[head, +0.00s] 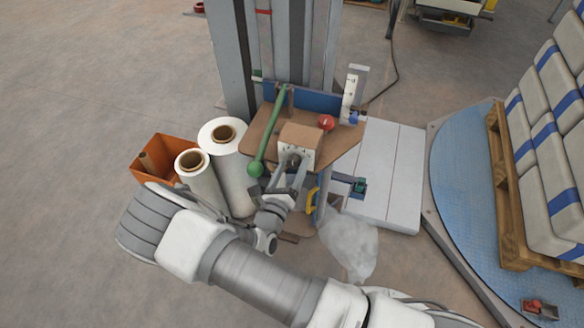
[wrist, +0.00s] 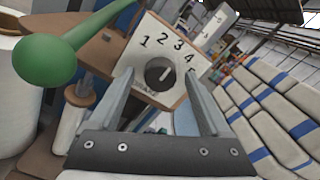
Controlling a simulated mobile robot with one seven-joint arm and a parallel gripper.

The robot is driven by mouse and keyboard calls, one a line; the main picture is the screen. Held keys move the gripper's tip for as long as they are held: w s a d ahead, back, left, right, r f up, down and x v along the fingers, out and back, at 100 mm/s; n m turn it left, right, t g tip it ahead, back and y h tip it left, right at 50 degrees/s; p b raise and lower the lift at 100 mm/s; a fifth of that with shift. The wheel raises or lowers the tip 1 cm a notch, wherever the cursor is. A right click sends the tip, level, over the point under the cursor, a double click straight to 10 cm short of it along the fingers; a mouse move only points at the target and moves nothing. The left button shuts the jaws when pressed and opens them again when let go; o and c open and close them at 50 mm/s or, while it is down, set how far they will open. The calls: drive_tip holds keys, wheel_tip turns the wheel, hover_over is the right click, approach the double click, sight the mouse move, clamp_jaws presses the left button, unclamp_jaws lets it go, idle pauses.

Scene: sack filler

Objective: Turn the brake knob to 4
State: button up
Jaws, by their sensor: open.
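The plate is on the front of a brown box (head: 301,134) in the head view. My gripper (wrist: 158,80) is open, its two fingers on either side of the knob in the wrist view, with gaps between.
A green lever with a ball end (head: 256,169) is just left of the box. A red mushroom button (head: 326,122) is behind it at right. White film rolls (head: 228,150) stand at left. A pallet of sacks (head: 545,150) is at far right.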

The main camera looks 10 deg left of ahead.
drive_tip(key=shift+w, duration=0.2)
clamp_jaws()
idle(0.3)
drive_tip(key=shift+m, duration=0.3)
drive_tip(key=shift+m+p, duration=0.6)
drive_tip(key=shift+m, duration=0.6)
drive_tip(key=shift+m+p, duration=0.3)
drive_tip(key=shift+m, duration=1.1)
drive_tip(key=shift+s, duration=0.1)
